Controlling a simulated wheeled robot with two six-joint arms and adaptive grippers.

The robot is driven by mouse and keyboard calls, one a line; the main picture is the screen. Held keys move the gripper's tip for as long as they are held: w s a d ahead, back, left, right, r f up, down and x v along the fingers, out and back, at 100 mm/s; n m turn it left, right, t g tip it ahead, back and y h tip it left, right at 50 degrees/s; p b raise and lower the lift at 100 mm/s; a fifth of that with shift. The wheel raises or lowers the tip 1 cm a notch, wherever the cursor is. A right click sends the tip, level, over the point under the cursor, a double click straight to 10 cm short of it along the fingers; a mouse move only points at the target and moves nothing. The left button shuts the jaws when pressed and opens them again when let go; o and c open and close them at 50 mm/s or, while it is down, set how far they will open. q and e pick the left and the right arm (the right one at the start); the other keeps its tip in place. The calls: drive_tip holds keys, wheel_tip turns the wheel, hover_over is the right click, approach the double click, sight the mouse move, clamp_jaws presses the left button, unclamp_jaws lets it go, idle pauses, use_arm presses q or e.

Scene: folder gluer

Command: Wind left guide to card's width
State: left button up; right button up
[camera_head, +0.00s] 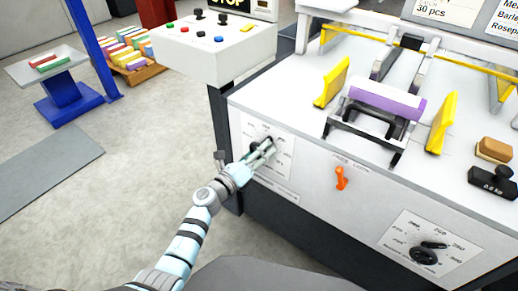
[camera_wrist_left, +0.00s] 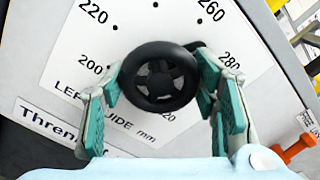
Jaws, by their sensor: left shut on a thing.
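My left gripper (camera_head: 264,150) is at the left guide dial on the machine's front panel. It is shut on the black round knob (camera_wrist_left: 160,76), with one green-padded finger on each side. On the machine top (camera_head: 275,95), two yellow guide plates (camera_head: 333,82) (camera_head: 441,122) stand apart. A purple-and-white card piece (camera_head: 387,103) lies between them, with gaps on both sides. My right gripper is not in view.
An orange lever (camera_head: 340,177) and a second dial with a black crank (camera_head: 428,252) are right of my gripper. A control box (camera_head: 215,55) stands behind it. A black weight (camera_head: 492,183) and brown block (camera_head: 494,150) sit at the right. Floor at left is mostly clear.

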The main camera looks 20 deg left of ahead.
use_arm(q)
drive_tip(key=n+p, duration=0.2)
drive_tip(key=n, duration=0.3)
drive_tip(key=shift+r+n, duration=0.1)
drive_tip(key=shift+n, duration=0.2)
drive_tip(key=n+p, duration=0.2)
drive_tip(key=n, duration=0.2)
drive_tip(key=shift+n+p, duration=0.4)
drive_tip(key=shift+n, duration=0.7)
drive_tip(key=n+p, duration=0.1)
drive_tip(key=n, duration=0.2)
drive_tip(key=shift+n, duration=0.3)
drive_tip(key=n+p, duration=0.1)
drive_tip(key=n, duration=0.2)
drive_tip(key=shift+n, duration=0.4)
drive_tip(key=n, duration=0.4)
drive_tip(key=shift+p, duration=0.4)
drive_tip(key=n, duration=0.5)
drive_tip(key=shift+a, duration=0.1)
drive_tip(key=shift+n+p, duration=0.4)
drive_tip(key=shift+n, duration=1.5)
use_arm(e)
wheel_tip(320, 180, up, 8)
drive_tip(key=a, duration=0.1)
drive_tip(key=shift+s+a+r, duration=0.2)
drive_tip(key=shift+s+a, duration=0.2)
